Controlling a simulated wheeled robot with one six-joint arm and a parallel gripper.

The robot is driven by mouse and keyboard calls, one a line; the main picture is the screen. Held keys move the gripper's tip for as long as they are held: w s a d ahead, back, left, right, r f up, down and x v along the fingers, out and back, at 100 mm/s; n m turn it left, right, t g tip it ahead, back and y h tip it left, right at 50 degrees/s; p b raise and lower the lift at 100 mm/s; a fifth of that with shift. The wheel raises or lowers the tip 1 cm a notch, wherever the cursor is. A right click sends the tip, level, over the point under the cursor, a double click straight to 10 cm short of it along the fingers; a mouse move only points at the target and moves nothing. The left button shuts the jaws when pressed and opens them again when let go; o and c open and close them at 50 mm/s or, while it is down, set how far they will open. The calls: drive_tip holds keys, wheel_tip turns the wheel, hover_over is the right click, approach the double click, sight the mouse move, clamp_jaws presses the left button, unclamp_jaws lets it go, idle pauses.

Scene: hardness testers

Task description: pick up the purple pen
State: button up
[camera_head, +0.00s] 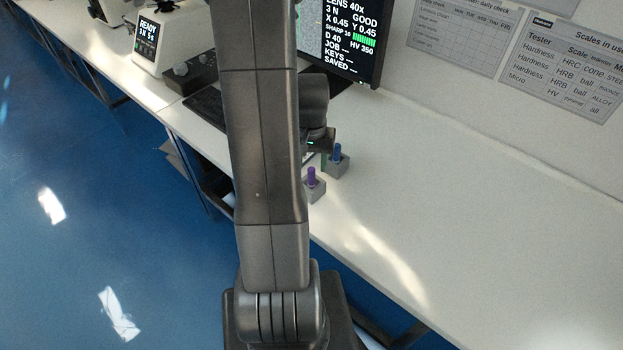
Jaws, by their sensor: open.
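The purple pen (311,177) stands upright in a small grey block (315,192) near the front edge of the white bench. A blue pen (337,152) stands in a similar grey block (337,167), behind it and to the right. My gripper (319,149) is just above and behind the purple pen, close to the blue pen. It is open, and I see nothing held in it. My arm hides its left part, and the fingertips are small and hard to make out.
The bench (440,210) is clear to the right. A monitor (345,35) stands behind my arm, with a keyboard (207,106) partly hidden at left. A tester with a READY screen (148,40) stands farther left. Blue floor (110,220) lies open in front.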

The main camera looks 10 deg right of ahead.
sight(311, 169)
drive_tip(key=shift+w+f, duration=0.15)
drive_tip(key=shift+f, duration=0.15)
drive_tip(key=shift+f+p, duration=0.5)
drive_tip(key=shift+f, duration=1.75)
clamp_jaws()
